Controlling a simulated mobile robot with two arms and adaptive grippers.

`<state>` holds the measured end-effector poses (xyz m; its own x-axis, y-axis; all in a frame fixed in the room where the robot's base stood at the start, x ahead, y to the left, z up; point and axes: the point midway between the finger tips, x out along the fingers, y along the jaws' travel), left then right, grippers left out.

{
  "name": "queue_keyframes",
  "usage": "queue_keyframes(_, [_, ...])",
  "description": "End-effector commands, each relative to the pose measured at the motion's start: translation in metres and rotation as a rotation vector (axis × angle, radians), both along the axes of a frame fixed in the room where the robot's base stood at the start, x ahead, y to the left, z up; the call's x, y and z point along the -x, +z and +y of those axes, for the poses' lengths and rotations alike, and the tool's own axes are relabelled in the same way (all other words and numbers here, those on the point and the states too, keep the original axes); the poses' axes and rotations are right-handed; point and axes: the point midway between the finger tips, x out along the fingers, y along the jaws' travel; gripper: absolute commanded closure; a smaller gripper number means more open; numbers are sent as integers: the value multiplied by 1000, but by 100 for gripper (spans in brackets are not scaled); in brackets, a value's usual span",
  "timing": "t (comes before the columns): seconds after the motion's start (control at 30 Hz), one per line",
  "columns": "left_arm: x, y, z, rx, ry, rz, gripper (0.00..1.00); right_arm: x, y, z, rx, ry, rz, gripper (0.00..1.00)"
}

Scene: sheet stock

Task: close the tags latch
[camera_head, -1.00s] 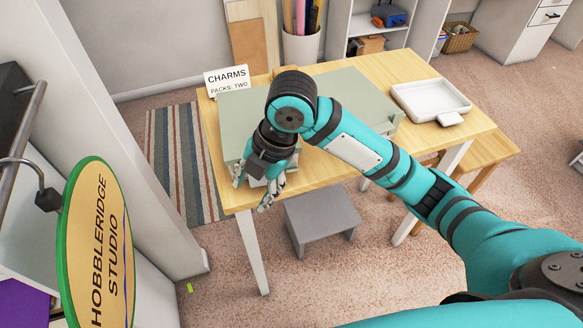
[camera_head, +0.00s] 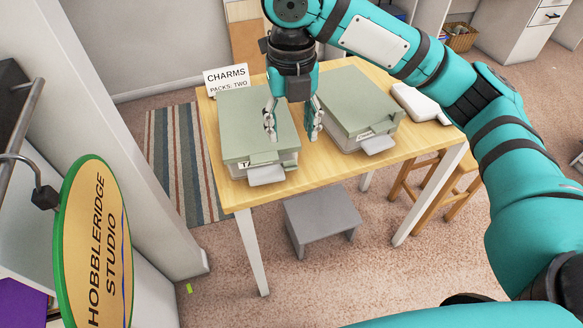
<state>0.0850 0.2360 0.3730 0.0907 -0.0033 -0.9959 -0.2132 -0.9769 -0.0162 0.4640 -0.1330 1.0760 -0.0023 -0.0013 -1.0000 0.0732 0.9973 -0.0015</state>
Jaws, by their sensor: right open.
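Two green-lidded boxes sit on the wooden table. The left box (camera_head: 245,122) has a front label that begins "TA", partly covered by a pale grey latch flap (camera_head: 267,175) that sticks out at its front edge. The right box (camera_head: 345,98) has its own label and a similar latch flap (camera_head: 378,144) sticking out in front. Both lids look lowered. My right gripper (camera_head: 292,135) is open and empty, pointing down above the gap between the boxes, its left finger in front of the left box's lid. My left gripper is out of view.
A sign reading "CHARMS PACKS: TWO" (camera_head: 226,80) stands at the table's back left. A white tray (camera_head: 420,102) lies at the right end, partly hidden by my arm. A grey step stool (camera_head: 320,212) stands below. The table (camera_head: 225,190) has bare wood along its front edge.

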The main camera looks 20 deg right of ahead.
Motion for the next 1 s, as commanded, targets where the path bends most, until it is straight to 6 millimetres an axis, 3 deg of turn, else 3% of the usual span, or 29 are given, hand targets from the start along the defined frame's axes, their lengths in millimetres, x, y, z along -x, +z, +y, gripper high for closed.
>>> queue_keyframes(0.3, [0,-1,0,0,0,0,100,1,-71,0,0,0,3,50])
queue_keyframes(0.5, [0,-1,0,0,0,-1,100,1,-102,0,-1,-1,1,50])
queue_keyframes(0.7, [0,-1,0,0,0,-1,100,0,-116,0,-2,-1,-2,50])
queue_keyframes(1.0, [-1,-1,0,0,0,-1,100,0,-117,0,-2,-1,-2,53])
